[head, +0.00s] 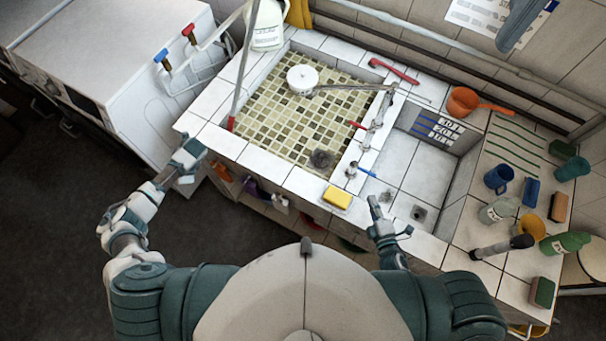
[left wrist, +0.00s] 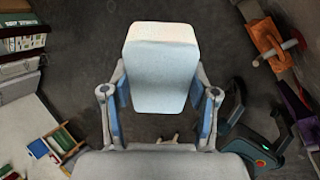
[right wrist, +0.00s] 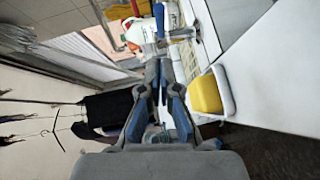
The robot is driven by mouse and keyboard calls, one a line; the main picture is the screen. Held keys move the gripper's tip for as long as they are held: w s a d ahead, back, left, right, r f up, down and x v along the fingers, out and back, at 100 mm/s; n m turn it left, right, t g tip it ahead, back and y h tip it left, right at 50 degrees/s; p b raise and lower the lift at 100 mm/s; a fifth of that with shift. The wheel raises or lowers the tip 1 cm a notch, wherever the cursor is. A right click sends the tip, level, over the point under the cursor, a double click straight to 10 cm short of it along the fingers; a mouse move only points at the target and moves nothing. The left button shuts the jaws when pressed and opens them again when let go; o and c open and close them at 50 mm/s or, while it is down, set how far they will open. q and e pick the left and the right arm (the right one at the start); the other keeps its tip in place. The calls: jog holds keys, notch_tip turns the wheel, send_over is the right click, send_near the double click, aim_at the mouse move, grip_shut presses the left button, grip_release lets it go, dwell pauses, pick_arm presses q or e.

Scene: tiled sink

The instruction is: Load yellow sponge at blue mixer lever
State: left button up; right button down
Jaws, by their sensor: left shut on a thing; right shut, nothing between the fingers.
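The yellow sponge (head: 337,197) lies on a small white dish on the tiled front ledge of the sink. It also shows in the right wrist view (right wrist: 205,95), to the right of the fingers. The blue mixer lever (head: 367,172) is on the tiled divider, just behind and right of the sponge. My right gripper (head: 375,203) is shut and empty, to the right of the sponge and apart from it. My left gripper (head: 188,158) is near the sink's left front corner. In the left wrist view it is shut on a pale flat block (left wrist: 160,65).
A red lever (head: 357,125) is farther back on the divider. A white round thing (head: 302,78) and a dark scrubber (head: 321,158) are in the mosaic basin. Blue mug (head: 497,178), bottles and brushes crowd the right counter. The right basin (head: 425,170) is mostly clear.

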pick_arm(q)
jog(key=shift+s+a, duration=0.1)
jog(key=shift+a, duration=0.1)
pick_arm(e)
jog(key=v, duration=0.3)
jog(key=shift+s, duration=0.3)
pick_arm(q)
jog(key=shift+a+f, duration=0.2)
pick_arm(e)
jog(key=shift+s+r, duration=0.2)
jog(key=shift+s, duration=0.4)
jog(key=shift+d, duration=0.1)
pick_arm(q)
jog(key=shift+d+r, duration=0.1)
jog(key=shift+d, duration=0.15)
pick_arm(e)
jog(key=shift+d, duration=0.15)
